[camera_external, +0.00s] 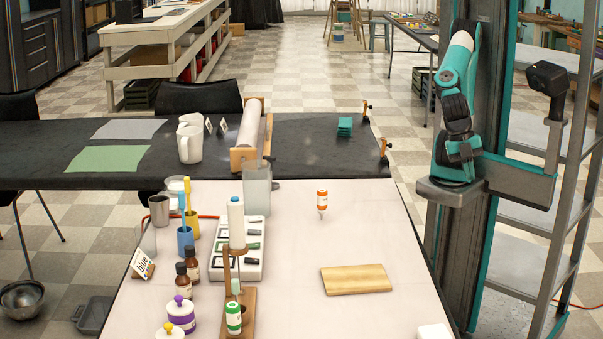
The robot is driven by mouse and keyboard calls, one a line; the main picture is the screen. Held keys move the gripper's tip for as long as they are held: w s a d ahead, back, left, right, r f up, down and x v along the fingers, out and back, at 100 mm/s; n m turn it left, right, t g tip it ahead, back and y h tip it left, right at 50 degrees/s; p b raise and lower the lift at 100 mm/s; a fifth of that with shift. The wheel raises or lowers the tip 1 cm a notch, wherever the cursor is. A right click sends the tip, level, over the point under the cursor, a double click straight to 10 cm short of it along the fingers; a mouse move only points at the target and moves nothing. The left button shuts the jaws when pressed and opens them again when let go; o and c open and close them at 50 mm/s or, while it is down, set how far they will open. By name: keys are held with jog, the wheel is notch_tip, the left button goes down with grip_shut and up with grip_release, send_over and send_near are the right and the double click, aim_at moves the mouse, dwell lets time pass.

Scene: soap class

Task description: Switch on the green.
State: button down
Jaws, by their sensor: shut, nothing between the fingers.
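A white panel (254,270) lies left of centre on the pale table, with several dark rectangular switch-like parts on it. One of these parts (253,246) looks dark green; their on or off positions are too small to tell. A white cylinder (236,222) and a wooden stand (250,305) hide some of the panel. A bottle with a green label (233,318) is in the stand. My arm (455,105) is folded upright on its column at the right, well away from the panel. I cannot make out my gripper at its end.
The table's right half is mostly clear.

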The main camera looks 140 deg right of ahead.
jog(key=w+d+r+m+t+h+p, duration=0.1)
jog(key=w+d+r+m+p, duration=0.15)
jog(key=w, duration=0.55)
jog(key=w+d+r+m+h+p, duration=0.1)
jog(key=w+r, duration=0.2)
jog(key=w, duration=0.6)
jog(key=m+t+h+p, duration=0.1)
jog(key=m+h+p, duration=0.3)
jog(key=m+p, duration=0.65)
send_over(258, 244)
jog(key=s+a+b, duration=0.2)
notch_tip(258, 244, down, 2)
jog(key=m, duration=0.2)
jog(key=shift+w+d, duration=0.15)
jog(key=shift+w, duration=0.1)
jog(key=shift+f, duration=0.1)
jog(key=x, duration=1.2)
jog(key=shift+s+a+f, duration=0.25)
jog(key=shift+s+a, duration=0.05)
jog(key=shift+s, duration=0.05)
jog(key=shift+f, duration=0.7)
jog(key=shift+f, duration=0.1)
